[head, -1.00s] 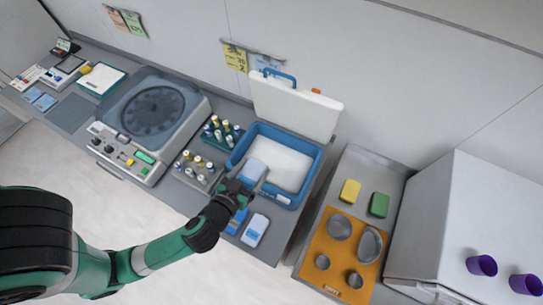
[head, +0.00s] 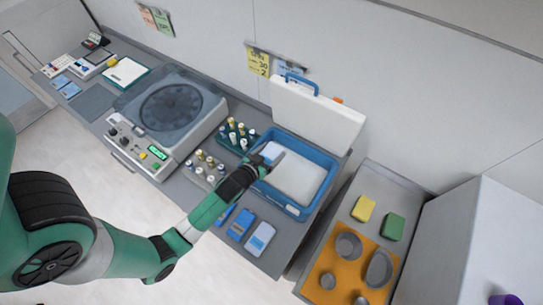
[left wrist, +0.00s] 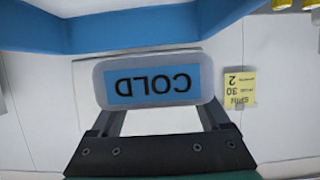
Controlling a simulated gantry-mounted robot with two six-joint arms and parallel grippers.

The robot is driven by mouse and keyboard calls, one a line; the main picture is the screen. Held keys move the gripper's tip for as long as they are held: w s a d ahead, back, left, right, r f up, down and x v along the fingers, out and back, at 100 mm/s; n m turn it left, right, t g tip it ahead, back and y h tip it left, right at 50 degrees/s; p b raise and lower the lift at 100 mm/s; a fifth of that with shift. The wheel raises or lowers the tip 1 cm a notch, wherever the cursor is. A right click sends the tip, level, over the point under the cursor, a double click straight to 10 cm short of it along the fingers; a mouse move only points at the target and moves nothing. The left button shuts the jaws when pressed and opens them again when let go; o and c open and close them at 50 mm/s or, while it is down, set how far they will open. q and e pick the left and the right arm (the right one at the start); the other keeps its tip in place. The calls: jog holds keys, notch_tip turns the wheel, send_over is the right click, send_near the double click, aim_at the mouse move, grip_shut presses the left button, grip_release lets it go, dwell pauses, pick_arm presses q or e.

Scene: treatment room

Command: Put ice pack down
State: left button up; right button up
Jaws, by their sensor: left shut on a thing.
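My left gripper (head: 262,161) is shut on a pale ice pack (head: 272,151) at the back left of the open blue cooler (head: 306,211). In the left wrist view the ice pack (left wrist: 152,92) has a grey edge and a blue label reading COLD, upside down. It sits between both fingers, with the cooler's blue rim beyond it. I cannot tell whether it touches the cooler. A blue pack (head: 240,224) and a white and blue pack (head: 260,238) lie on the counter in front. My right gripper is out of view.
The cooler's white lid (head: 318,115) stands open behind it. Left of it are a rack of vials (head: 236,135), another vial rack (head: 204,168) and a centrifuge (head: 170,110). To the right, a grey tray holds an orange board (head: 345,268), a yellow block (head: 363,208) and a green block (head: 393,226).

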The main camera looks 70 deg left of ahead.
aim_at(271, 158)
pick_arm(q)
notch_tip(271, 158, down, 2)
jog(key=shift+f, duration=0.2)
jog(key=shift+f+b, duration=0.65)
jog(key=shift+b, duration=0.15)
jog(key=o, duration=1.4)
jog(key=shift+r, duration=0.1)
